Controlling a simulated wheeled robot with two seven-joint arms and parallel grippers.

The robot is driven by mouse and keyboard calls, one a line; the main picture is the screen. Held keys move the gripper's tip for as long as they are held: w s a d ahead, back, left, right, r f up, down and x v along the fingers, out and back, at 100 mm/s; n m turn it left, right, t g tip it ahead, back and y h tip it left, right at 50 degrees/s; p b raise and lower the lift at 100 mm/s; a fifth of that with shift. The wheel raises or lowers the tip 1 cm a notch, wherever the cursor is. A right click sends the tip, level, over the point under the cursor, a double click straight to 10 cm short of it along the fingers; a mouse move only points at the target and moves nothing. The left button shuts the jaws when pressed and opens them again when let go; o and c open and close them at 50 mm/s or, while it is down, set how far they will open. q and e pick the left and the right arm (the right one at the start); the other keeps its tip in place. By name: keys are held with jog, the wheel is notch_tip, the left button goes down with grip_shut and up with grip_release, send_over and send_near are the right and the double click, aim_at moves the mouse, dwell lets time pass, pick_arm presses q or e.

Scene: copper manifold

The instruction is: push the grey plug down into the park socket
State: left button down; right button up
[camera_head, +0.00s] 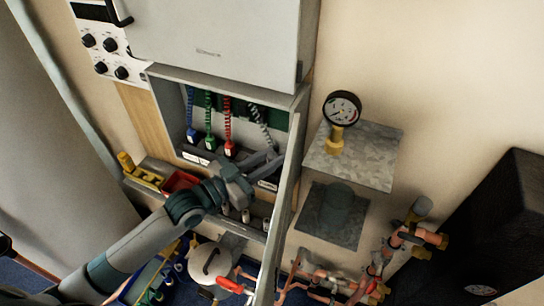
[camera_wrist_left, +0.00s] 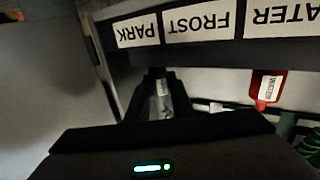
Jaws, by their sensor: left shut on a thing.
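My left gripper (camera_head: 268,163) reaches into the open cabinet and is shut. In the left wrist view, the gripper (camera_wrist_left: 160,90) holds the grey plug (camera_wrist_left: 161,88), which carries a pale tag, between its dark fingers. The grey coiled cord (camera_head: 262,128) runs down towards the gripper in the head view. The PARK label (camera_wrist_left: 136,30) shows upside down close to the fingers, with the FROST label (camera_wrist_left: 198,22) beside it. The park socket's opening is hidden, so I cannot tell whether the plug touches it. My right gripper is not in view.
The red plug (camera_head: 229,149), green plug (camera_head: 209,144) and blue plug (camera_head: 191,135) stand left of the gripper. The cabinet's side wall (camera_head: 289,185) is close on the right. A gauge (camera_head: 342,106) and copper pipes (camera_head: 375,270) are outside it.

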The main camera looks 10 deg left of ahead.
pick_arm(q)
jog(key=shift+f+b, duration=0.3)
jog(key=shift+f, duration=0.25)
jog(key=c, duration=1.5)
grip_release()
jog(key=shift+s, duration=0.1)
jog(key=shift+b+v, duration=2.75)
jog(key=shift+v, duration=5.9)
